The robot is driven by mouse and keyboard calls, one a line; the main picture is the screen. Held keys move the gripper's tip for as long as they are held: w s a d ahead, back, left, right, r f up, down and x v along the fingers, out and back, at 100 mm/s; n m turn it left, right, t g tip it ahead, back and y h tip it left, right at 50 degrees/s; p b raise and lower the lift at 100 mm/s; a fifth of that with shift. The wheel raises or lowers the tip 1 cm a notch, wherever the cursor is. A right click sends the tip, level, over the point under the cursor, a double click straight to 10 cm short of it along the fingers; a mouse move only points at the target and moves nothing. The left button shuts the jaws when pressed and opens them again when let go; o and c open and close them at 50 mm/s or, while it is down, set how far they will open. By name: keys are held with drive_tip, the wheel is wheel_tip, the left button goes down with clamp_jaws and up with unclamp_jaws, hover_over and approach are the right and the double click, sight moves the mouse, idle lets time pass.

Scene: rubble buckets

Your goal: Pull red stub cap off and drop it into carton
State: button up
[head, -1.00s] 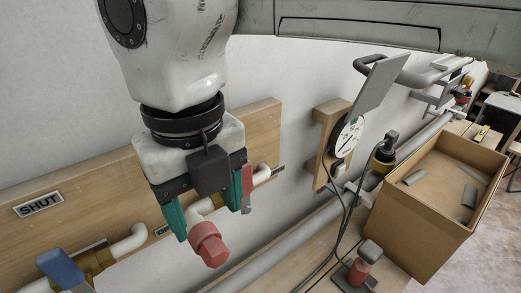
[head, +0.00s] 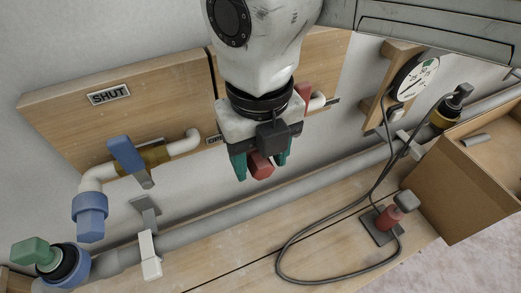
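The red stub cap (head: 261,166) shows low between the two green fingers of my gripper (head: 260,163). One finger is on each side of it; I cannot tell whether they press on it. The pipe end behind the cap is hidden by my gripper, so I cannot see whether the cap sits on its stub. The red valve handle (head: 304,91) is just behind and right of my gripper. The open brown carton (head: 450,190) stands at the right edge, partly cut off, with a grey piece (head: 476,140) inside.
A blue valve handle (head: 125,153), a blue cap (head: 90,214) and a SHUT sign (head: 109,94) are at left. A grey pipe (head: 215,227) runs along the wall. A black cable (head: 300,238) loops to a red-and-grey device (head: 388,219) before the carton. A round gauge (head: 415,77) is upper right.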

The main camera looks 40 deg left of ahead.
clamp_jaws()
idle(0.6)
